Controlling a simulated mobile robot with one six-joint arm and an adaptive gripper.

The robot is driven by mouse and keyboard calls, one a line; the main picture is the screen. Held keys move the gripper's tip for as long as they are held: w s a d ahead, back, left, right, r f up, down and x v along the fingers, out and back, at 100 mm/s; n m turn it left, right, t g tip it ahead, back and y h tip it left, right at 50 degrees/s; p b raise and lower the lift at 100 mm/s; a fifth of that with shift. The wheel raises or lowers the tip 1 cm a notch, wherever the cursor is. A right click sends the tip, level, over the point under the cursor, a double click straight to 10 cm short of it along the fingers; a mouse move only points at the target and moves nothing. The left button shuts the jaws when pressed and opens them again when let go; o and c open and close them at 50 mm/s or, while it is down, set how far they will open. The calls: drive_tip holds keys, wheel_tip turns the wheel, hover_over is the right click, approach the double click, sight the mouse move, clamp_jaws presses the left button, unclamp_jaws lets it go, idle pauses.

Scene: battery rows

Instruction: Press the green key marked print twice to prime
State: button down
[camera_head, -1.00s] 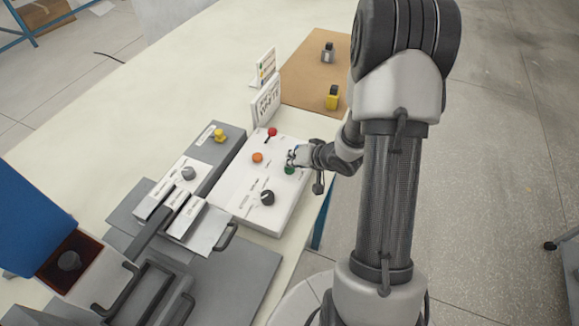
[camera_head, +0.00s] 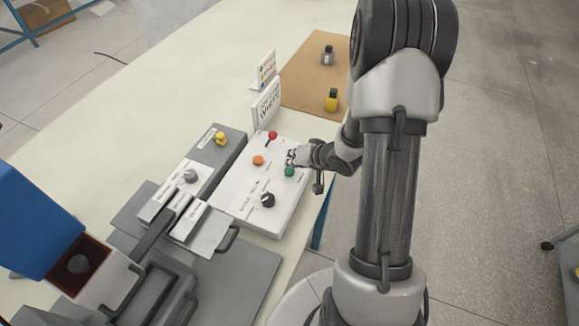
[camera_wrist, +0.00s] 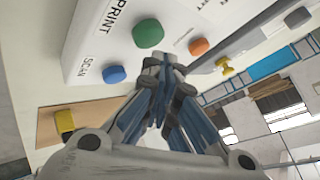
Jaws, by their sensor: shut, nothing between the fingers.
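The green key (camera_head: 289,171) is a round domed button on the white control box (camera_head: 236,193). In the wrist view the green key (camera_wrist: 148,33) stands beside the word PRINT (camera_wrist: 117,16). My gripper (camera_head: 291,157) is shut and empty, just above and beside the green key in the head view. In the wrist view my closed fingertips (camera_wrist: 163,62) lie just below the green key, with a small gap in the picture. A blue key (camera_wrist: 115,74) marked SCAN is close to the fingers; my gripper hides it in the head view.
An orange key (camera_head: 258,160), a red knob (camera_head: 272,135) and a black dial (camera_head: 267,199) share the box. A grey unit with a yellow knob (camera_head: 220,138) stands left.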

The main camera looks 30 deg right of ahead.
sight(291, 169)
wheel_tip(291, 169, up, 5)
drive_tip(key=p, duration=0.5)
drive_tip(key=shift+p, duration=0.3)
drive_tip(key=shift+a, duration=0.1)
idle(1.8)
